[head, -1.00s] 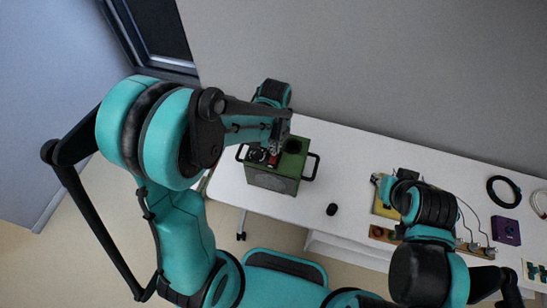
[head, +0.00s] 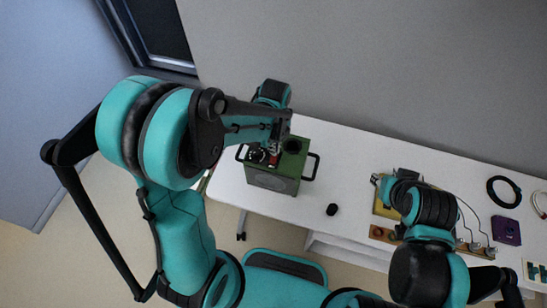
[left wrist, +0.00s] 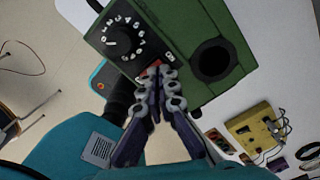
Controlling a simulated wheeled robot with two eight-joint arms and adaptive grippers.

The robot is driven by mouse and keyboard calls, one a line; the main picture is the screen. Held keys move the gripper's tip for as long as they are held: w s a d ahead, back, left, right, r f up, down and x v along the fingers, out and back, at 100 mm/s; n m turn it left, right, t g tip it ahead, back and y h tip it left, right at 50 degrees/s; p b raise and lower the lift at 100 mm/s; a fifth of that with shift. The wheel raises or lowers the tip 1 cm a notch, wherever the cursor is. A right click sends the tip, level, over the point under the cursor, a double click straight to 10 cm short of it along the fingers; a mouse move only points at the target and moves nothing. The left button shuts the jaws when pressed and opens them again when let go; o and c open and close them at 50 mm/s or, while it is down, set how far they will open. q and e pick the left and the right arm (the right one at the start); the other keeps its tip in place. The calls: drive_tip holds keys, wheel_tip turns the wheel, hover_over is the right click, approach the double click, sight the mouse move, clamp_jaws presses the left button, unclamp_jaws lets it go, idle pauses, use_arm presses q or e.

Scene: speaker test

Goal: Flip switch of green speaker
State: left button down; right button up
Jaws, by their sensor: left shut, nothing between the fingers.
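The green speaker (head: 273,182) stands on the white table, with a black handle on each side. In the left wrist view its green top (left wrist: 192,18) carries a black dial (left wrist: 124,38) with white markings and a round dark opening (left wrist: 213,62). My left gripper (left wrist: 164,78) is shut and empty, its fingertips over the top between dial and opening. A little red shows by the fingertips; the switch itself is mostly hidden behind them. My right gripper (head: 378,180) is small and partly hidden by its arm near a yellow box; its opening is unclear.
The yellow box (left wrist: 254,129) sits to the right of the speaker. A black mouse-like object (head: 332,209) lies between them. A purple box (head: 507,231) and a coiled black cable (head: 504,191) lie further right. A wall (head: 370,70) rises behind the table.

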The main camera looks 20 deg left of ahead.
use_arm(q)
drive_tip(key=shift+f+b, duration=0.85)
drive_tip(key=shift+f, duration=0.15)
drive_tip(key=shift+r, duration=0.1)
idle(0.3)
drive_tip(key=shift+r+p, duration=2.65)
drive_tip(key=shift+r, duration=0.85)
drive_tip(key=shift+s+a+r+n+b, duration=0.1)
drive_tip(key=shift+s+a+n+b, duration=0.1)
drive_tip(key=shift+n+b, duration=0.4)
drive_tip(key=s+a+n+t+b, duration=0.4)
drive_tip(key=s+n+t+b, duration=0.3)
drive_tip(key=n, duration=1.6)
drive_tip(key=s+b, duration=0.3)
drive_tip(key=shift+a+r, duration=0.15)
drive_tip(key=shift+r, duration=0.1)
